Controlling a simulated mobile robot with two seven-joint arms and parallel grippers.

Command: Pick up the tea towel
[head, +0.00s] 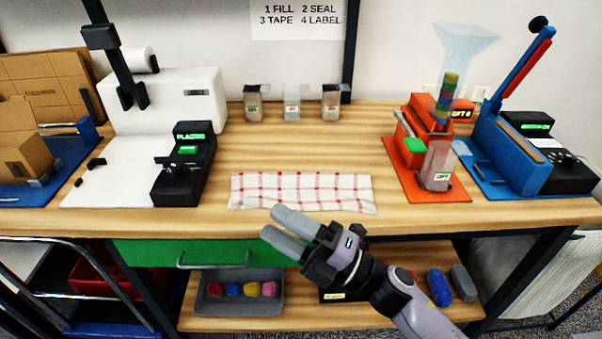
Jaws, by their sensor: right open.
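The tea towel (302,190) is white with red checks. It lies spread flat on the wooden bench top, close to the front edge, in the middle of the head view. My right gripper (278,228) is in front of the bench edge, just below the towel in the picture. Its two grey fingers point up and left, are apart and hold nothing. I cannot tell the exact gap between fingers and towel. My left gripper is not in view.
A white machine with a black unit (184,163) stands left of the towel. An orange stand (428,188) and a blue press (515,150) stand right. Several small containers (292,103) line the back. A green drawer (200,253) and grey bin (238,303) are below. Bench around the towel is clear.

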